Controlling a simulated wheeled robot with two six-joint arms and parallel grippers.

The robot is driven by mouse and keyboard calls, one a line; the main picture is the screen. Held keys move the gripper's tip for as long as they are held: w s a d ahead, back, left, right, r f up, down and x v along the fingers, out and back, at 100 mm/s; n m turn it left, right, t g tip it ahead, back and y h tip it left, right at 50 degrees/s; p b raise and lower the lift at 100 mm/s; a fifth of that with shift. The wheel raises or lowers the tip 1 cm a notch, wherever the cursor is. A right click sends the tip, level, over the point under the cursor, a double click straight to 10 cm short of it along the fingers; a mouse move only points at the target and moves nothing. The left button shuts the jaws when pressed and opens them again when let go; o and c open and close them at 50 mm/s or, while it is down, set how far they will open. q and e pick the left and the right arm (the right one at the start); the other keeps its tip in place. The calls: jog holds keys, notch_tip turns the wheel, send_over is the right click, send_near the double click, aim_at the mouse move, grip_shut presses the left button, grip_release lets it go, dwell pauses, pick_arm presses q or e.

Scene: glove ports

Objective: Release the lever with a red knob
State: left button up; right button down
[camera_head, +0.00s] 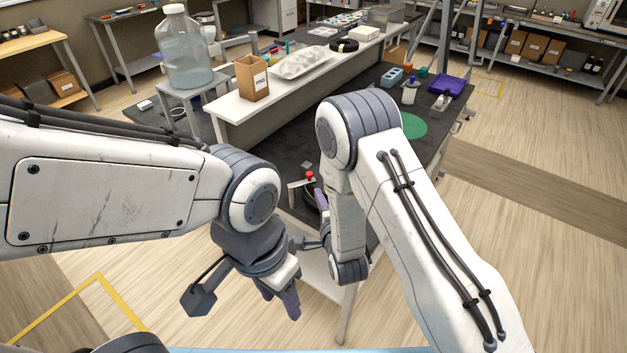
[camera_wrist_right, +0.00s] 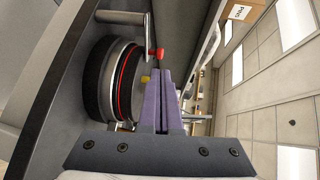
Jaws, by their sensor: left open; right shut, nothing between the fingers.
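The red knob (camera_head: 309,175) shows on the black bench in the head view, close to a pale lever arm (camera_head: 296,184). In the right wrist view the red knob (camera_wrist_right: 155,53) sits near a grey lever arm (camera_wrist_right: 122,17). Beside it is a round black device (camera_wrist_right: 100,82) with a red ring. My right gripper (camera_wrist_right: 161,74) is shut and empty, its purple fingers beside the device and the knob near their tips; I cannot tell if they touch. It is partly hidden by my arm in the head view (camera_head: 321,200). My left gripper (camera_head: 283,300) is open and empty, pointing down in front of the bench.
A yellow knob (camera_wrist_right: 145,78) shows beside the device and the fingers. A raised white shelf (camera_head: 232,112) with a cardboard box (camera_head: 252,78) and a clear bag (camera_head: 308,62) runs along the bench's back. A large bottle (camera_head: 186,50) stands at left. Floor at right is clear.

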aim_at(310, 176)
jog(key=p+x, duration=0.2)
jog(key=x, duration=0.3)
jog(key=shift+w, duration=0.4)
jog(key=shift+p+x, duration=0.45)
jog(key=shift+x, duration=0.45)
jog(key=shift+a+f, duration=0.1)
